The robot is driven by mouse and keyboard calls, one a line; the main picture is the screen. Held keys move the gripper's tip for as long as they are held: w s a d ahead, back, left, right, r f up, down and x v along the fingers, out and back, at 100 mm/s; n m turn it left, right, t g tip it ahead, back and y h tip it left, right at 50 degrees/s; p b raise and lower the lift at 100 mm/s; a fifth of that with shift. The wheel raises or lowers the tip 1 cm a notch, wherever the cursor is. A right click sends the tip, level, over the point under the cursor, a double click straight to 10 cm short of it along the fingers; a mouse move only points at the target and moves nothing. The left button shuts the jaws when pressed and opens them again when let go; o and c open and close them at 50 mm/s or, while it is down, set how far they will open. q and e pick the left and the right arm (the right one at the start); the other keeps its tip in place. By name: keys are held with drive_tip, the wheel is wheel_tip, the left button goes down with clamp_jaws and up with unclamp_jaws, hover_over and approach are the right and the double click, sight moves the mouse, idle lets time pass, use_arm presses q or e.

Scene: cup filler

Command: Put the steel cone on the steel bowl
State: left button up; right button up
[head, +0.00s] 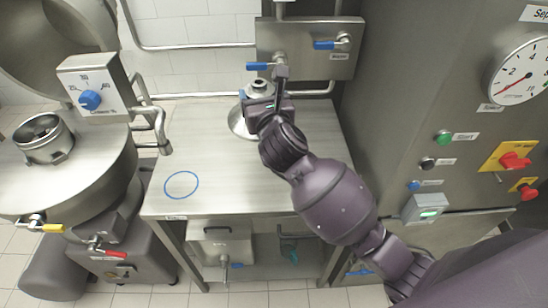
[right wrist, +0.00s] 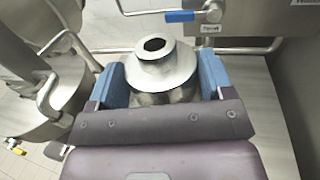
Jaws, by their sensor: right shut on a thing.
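The steel cone (right wrist: 160,62), with a flat flange and a round hole on top, sits between the blue fingers of my right gripper (right wrist: 160,78) in the right wrist view. The gripper is shut on it. In the head view the cone's top (head: 259,87) shows just past my right gripper (head: 258,97), over the back of the steel table. A wide round steel rim (head: 238,122) shows below the gripper; I cannot tell whether it is the cone's skirt or a separate piece. A large round steel vessel (head: 75,180) stands at the left, possibly the bowl. My left gripper is not in view.
The steel table (head: 225,180) is mostly bare, with a blue ring mark (head: 181,186) at its front left. Pipes and blue-handled valves (head: 325,45) are close behind the gripper. A control cabinet (head: 420,120) borders the right.

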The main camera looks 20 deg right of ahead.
wheel_tip(320, 180, down, 18)
drive_tip(key=b, duration=0.5)
drive_tip(key=shift+b, duration=0.35)
drive_tip(key=shift+f, duration=0.35)
drive_tip(key=shift+r, duration=0.1)
drive_tip(key=shift+f, duration=0.25)
drive_tip(key=o, duration=1.6)
drive_tip(key=shift+o, duration=1)
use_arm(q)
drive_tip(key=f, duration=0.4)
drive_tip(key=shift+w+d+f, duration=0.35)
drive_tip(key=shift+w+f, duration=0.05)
use_arm(e)
drive_tip(key=shift+o, duration=0.3)
